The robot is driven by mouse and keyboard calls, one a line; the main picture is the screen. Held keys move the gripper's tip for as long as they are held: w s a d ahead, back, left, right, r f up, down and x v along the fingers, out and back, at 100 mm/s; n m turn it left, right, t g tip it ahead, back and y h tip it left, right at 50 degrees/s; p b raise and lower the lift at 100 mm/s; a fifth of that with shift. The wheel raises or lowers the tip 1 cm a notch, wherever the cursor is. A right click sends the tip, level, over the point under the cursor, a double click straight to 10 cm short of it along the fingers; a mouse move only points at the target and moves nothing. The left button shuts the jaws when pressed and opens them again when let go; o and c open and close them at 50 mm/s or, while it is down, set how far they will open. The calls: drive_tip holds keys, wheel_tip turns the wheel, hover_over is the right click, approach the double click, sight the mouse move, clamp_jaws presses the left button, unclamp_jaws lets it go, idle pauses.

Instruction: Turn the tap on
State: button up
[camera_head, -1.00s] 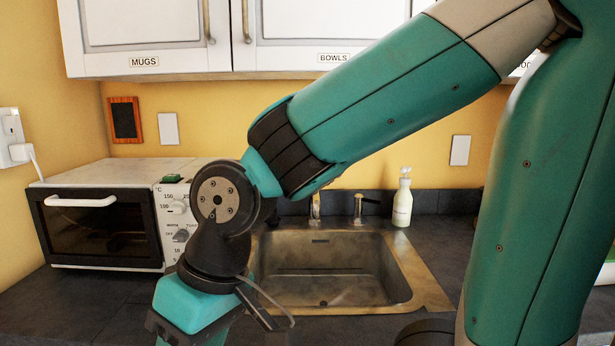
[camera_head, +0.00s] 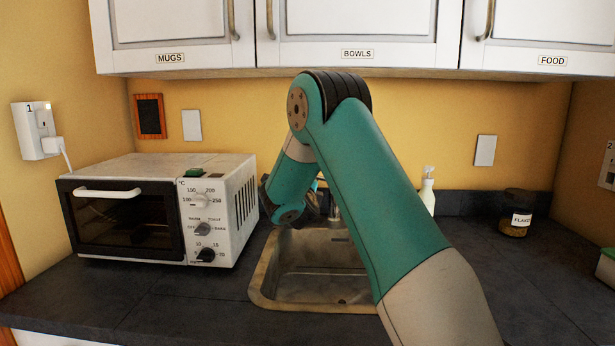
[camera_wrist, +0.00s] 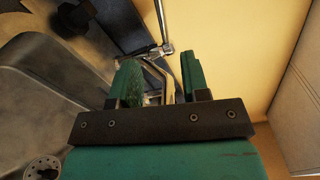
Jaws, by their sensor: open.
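The metal tap (camera_wrist: 170,88) shows in the wrist view, partly between and beyond the two green fingers of my gripper (camera_wrist: 160,68). The fingers are apart, with no clear grip on anything. A thin metal rod (camera_wrist: 160,22) meets a joint just beyond the fingertips; I cannot tell whether the fingers touch the tap. In the head view my arm reaches over the sink (camera_head: 268,284), and its wrist hides most of the tap area. No running water is visible.
A white toaster oven (camera_head: 222,168) stands left of the sink. A pale soap bottle (camera_head: 428,192) stands behind my arm, and a labelled jar (camera_head: 516,214) is at right. Wall cupboards (camera_head: 355,30) hang above. The dark counter (camera_head: 150,300) is clear at front left.

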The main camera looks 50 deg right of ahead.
drive_tip(key=p+x, duration=0.6)
drive_tip(key=x, duration=1)
drive_tip(key=shift+w+d, duration=0.15)
drive_tip(key=shift+w, duration=0.1)
clamp_jaws()
